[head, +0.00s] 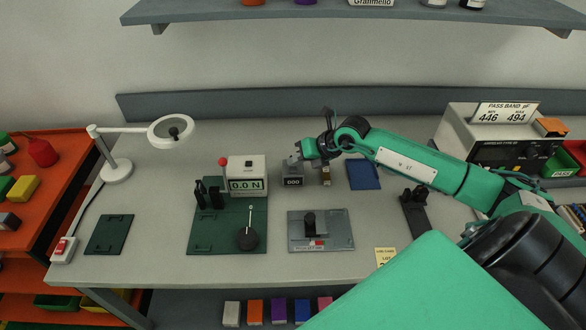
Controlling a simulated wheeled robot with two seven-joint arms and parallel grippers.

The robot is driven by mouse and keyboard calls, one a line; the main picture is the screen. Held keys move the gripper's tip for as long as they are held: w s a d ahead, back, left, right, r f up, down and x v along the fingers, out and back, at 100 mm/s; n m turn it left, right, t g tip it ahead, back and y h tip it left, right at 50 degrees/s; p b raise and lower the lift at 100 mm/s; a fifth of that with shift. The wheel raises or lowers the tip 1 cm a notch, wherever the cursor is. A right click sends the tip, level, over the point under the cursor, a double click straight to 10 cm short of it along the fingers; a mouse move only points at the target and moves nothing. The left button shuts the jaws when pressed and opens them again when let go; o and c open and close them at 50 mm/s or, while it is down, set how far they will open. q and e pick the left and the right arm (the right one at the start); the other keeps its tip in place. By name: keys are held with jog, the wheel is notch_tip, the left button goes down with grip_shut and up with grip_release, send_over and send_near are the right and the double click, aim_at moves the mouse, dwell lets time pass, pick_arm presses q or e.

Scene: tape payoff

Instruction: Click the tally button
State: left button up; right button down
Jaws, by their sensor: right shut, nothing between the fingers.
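The tally counter (292,181) is a small grey box on the table, with a display that seems to read 000. Its button is hidden or too small to make out behind my gripper. My right gripper (297,160) is shut and empty, with its tips at the top of the counter. I cannot tell whether the tips touch it. My left gripper is not in view.
A green plate (198,240) with a digital display unit (247,162) stands left of the counter. A grey plate with a black block (335,235) lies in front. A blue pad (363,174) lies to the right. A lamp (117,170) stands far left.

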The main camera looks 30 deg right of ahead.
jog(key=shift+f, duration=0.15)
jog(key=shift+f+b, duration=0.3)
jog(key=shift+b, duration=0.05)
jog(key=shift+f+b, duration=0.4)
jog(key=shift+f, duration=0.1)
dwell(0.6)
dwell(0.3)
jog(key=shift+r+p, duration=0.55)
jog(key=shift+r, duration=0.4)
jog(key=shift+r, duration=0.1)
jog(key=shift+r+p, duration=1.45)
jog(key=shift+r, duration=0.95)
